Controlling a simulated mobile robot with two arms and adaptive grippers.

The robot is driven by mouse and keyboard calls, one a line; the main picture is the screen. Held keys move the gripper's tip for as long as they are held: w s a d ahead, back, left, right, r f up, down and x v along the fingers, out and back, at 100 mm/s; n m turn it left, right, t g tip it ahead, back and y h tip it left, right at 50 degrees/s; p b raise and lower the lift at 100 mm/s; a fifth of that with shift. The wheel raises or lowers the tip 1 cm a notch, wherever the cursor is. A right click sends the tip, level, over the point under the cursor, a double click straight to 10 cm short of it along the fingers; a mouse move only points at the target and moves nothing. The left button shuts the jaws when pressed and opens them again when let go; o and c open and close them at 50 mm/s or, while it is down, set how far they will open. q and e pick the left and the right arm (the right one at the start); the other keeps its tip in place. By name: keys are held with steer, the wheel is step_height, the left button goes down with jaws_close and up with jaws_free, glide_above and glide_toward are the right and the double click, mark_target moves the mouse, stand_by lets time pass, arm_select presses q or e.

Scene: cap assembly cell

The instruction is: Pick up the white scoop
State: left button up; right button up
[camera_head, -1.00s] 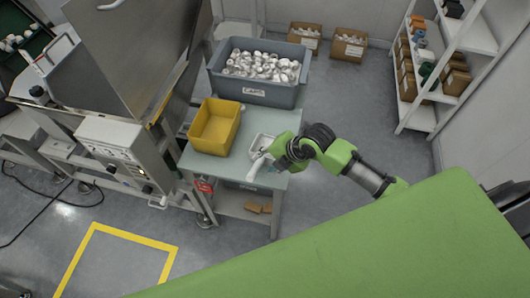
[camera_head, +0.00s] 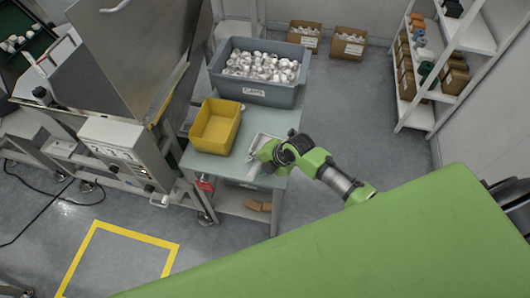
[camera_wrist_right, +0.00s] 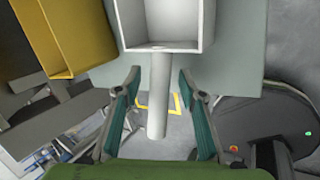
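The white scoop (camera_head: 257,143) lies on the small table (camera_head: 205,162), right of the yellow bin. In the right wrist view its box-shaped bowl (camera_wrist_right: 165,22) is at the top and its round handle (camera_wrist_right: 158,105) points down between my fingers. My right gripper (camera_head: 259,158) is over the handle end and hides part of it in the head view. In the wrist view the gripper (camera_wrist_right: 160,76) is open, with a visible gap on each side of the handle. My left gripper is not in view.
A yellow bin (camera_head: 215,127) stands close left of the scoop; it also shows in the wrist view (camera_wrist_right: 60,35). A grey crate of white parts (camera_head: 255,92) is behind. A machine (camera_head: 120,150) stands left of the table. The floor to the right is open before the shelves (camera_head: 420,110).

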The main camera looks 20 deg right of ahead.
steer(key=shift+f, duration=0.25)
stand_by(0.4)
jaws_close()
